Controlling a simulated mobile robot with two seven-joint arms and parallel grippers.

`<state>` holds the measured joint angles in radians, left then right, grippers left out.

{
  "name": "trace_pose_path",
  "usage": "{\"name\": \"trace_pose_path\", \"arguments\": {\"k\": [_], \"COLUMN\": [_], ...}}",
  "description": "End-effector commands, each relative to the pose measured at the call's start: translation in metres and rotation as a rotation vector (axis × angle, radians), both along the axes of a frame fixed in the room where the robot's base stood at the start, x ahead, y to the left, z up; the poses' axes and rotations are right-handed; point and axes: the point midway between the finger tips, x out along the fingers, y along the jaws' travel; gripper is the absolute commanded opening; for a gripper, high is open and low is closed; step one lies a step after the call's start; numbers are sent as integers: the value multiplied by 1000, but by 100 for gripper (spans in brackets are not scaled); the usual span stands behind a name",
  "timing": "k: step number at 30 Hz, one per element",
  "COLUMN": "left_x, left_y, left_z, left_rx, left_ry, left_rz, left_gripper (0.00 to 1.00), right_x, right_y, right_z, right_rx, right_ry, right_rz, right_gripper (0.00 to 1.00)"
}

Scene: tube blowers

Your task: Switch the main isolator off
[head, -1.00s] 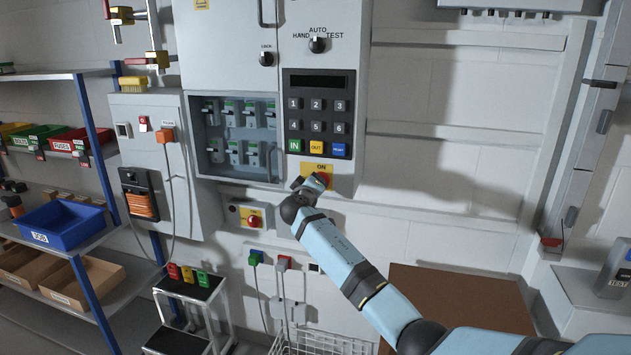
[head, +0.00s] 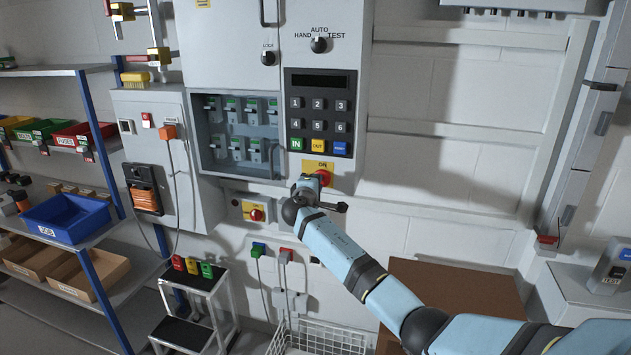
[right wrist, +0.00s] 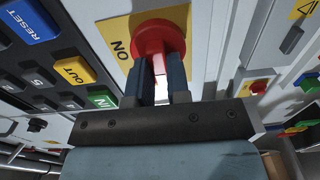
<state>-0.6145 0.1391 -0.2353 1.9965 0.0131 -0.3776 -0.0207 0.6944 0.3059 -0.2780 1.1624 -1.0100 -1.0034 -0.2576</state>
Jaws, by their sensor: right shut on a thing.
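The main isolator is a red rotary knob (head: 323,174) on a yellow plate (head: 311,166), below the keypad on the grey cabinet. In the right wrist view the red knob (right wrist: 158,40) is close up, with the word ON on the yellow plate (right wrist: 122,48) beside it. My right gripper (right wrist: 160,72) is shut on the knob's handle, one dark finger on each side. In the head view my right gripper (head: 314,182) covers the lower part of the knob. The exact angle of the handle is hard to tell. My left gripper is not in view.
The keypad (head: 320,112) sits just above the isolator, with a selector knob (head: 319,45) higher up. A small box with a red button (head: 255,214) is at the lower left. A wire basket (head: 318,338) and a brown box top (head: 455,292) lie below my arm.

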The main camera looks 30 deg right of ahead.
Motion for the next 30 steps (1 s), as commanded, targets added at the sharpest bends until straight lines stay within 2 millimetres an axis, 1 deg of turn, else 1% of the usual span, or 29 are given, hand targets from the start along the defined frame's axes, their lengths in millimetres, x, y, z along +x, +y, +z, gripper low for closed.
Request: {"name": "trace_pose_path", "arguments": {"k": [15, 16, 17, 18, 19, 26, 30], "left_x": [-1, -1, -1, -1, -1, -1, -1], "left_y": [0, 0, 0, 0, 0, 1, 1], "left_z": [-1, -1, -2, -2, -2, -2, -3], "left_rx": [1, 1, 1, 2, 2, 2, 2], "left_ry": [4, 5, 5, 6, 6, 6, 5], "left_rz": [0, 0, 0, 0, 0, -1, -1], "left_gripper": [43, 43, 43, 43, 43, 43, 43], "right_x": [0, 0, 0, 0, 0, 0, -5], "right_y": [0, 0, 0, 0, 0, 0, 7], "right_z": [-2, -2, -2, -2, -1, -1, -2], "right_rx": [-12, -12, -11, -11, -11, -10, -9], "right_ry": [15, 15, 14, 14, 14, 12, 12], "right_rz": [0, 0, 0, 0, 0, 0, 1], "right_gripper": [0, 24, 31, 40, 43, 43, 43]}}
